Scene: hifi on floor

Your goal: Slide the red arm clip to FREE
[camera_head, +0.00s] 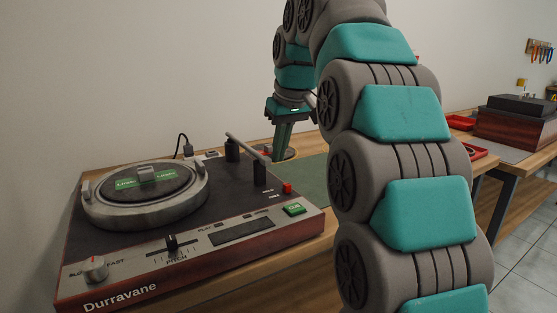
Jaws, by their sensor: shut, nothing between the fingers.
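The turntable (215,225), marked Durravane, stands on the wooden bench at the left. Its tone arm (246,147) runs between dark posts at the right of the deck. My gripper (279,154) points down behind the turntable's back right corner, apart from the red block. Its fingers look together and empty. My arm hides part of the bench to the right.
The deck carries a platter (145,190), a pitch slider (171,243), a speed knob (95,266) and a green button (294,209). A green mat (313,178) lies right of the turntable. A dark-topped wooden box (515,122) and red trays (460,122) stand farther right.

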